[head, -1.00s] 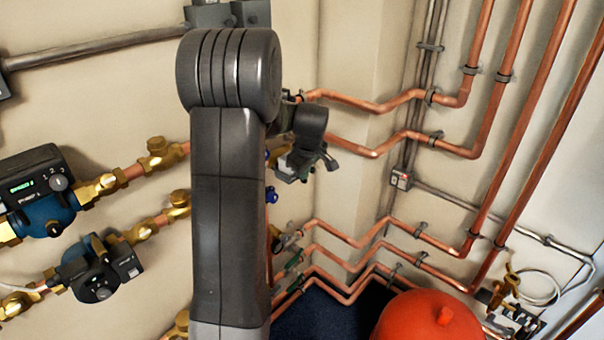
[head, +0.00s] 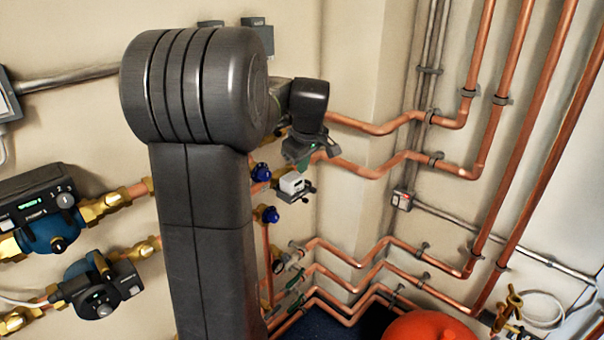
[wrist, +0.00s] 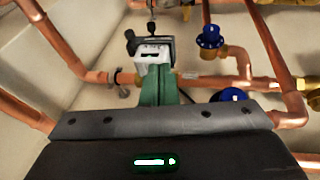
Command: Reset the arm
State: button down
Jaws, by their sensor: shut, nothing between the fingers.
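My arm's dark grey links rise through the left middle of the head view. My gripper (head: 300,160) shows small there, pointing down beside the copper pipes at the wall. In the wrist view its green fingers (wrist: 159,88) are together, with nothing held. In the wrist view the white device (wrist: 153,57) appears just beyond the fingertips. I cannot tell whether the fingers touch it.
Two blue-bodied pumps (head: 50,228) (head: 98,285) with brass fittings are on the left wall. Blue-capped valves (head: 261,172) are near the gripper. Copper pipes (head: 445,168) run along the right walls. A red rounded vessel (head: 430,328) stands at the bottom right.

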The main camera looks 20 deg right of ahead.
dwell(0.4)
jog(key=f, duration=0.2)
jog(key=w+a+f+b, duration=0.1)
jog(key=f, duration=0.2)
jog(key=w+a+f, duration=0.1)
jog(key=f, duration=0.2)
jog(key=shift+w+a+f, duration=0.1)
jog(key=shift+w+f, duration=0.05)
jog(key=shift+w, duration=0.1)
jog(key=v, duration=0.4)
jog(key=shift+s+b, duration=0.3)
